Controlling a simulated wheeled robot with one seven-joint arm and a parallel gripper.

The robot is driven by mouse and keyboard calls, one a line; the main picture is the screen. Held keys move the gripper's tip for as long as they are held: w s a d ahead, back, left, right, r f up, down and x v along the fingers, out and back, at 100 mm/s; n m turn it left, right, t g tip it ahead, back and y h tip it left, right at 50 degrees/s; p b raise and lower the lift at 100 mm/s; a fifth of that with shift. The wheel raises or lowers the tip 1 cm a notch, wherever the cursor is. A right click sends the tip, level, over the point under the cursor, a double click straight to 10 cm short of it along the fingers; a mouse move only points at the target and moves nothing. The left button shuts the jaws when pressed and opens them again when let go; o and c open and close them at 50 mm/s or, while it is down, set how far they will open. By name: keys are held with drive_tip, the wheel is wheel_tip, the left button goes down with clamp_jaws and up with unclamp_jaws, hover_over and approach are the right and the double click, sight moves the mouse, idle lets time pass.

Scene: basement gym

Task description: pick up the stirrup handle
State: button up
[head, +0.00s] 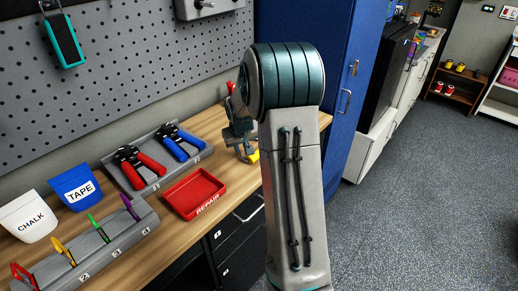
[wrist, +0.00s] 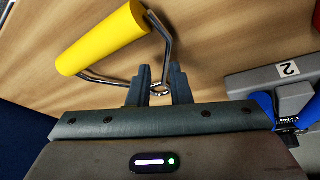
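The stirrup handle has a thick yellow grip and a bent metal frame ending in a small eye. Its yellow grip (wrist: 103,38) is at the upper left of the wrist view, over the wooden bench top. My gripper (wrist: 160,75) has its fingers close together on both sides of the metal eye, seemingly touching it. In the head view my gripper (head: 238,135) is low over the back of the bench, and a bit of the stirrup handle (head: 253,156) shows beside it; my arm hides the rest. I cannot tell whether the handle rests on the bench.
A grey holder (head: 133,181) with red and blue hand grippers and a red REPAIR tray (head: 194,194) stand left of my arm. CHALK (head: 28,217) and TAPE (head: 76,187) bins are farther left. A blue locker (head: 344,130) stands beyond the bench's right end.

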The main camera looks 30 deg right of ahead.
drive_tip(key=shift+x, duration=0.9)
clamp_jaws()
drive_tip(key=shift+r, duration=0.1)
drive_tip(key=shift+r, duration=0.1)
drive_tip(key=shift+r, duration=0.25)
drive_tip(key=r, duration=0.2)
drive_tip(key=r+b, duration=0.1)
drive_tip(key=shift+s+d+r, duration=0.2)
drive_tip(key=shift+d+r, duration=0.1)
drive_tip(key=shift+r, duration=0.1)
drive_tip(key=s+d+r+b, duration=0.1)
drive_tip(key=s+d+r, duration=0.5)
drive_tip(key=s, duration=0.2)
drive_tip(key=shift+s+d+r, duration=0.25)
drive_tip(key=shift+s+d, duration=0.05)
drive_tip(key=shift+s, duration=0.1)
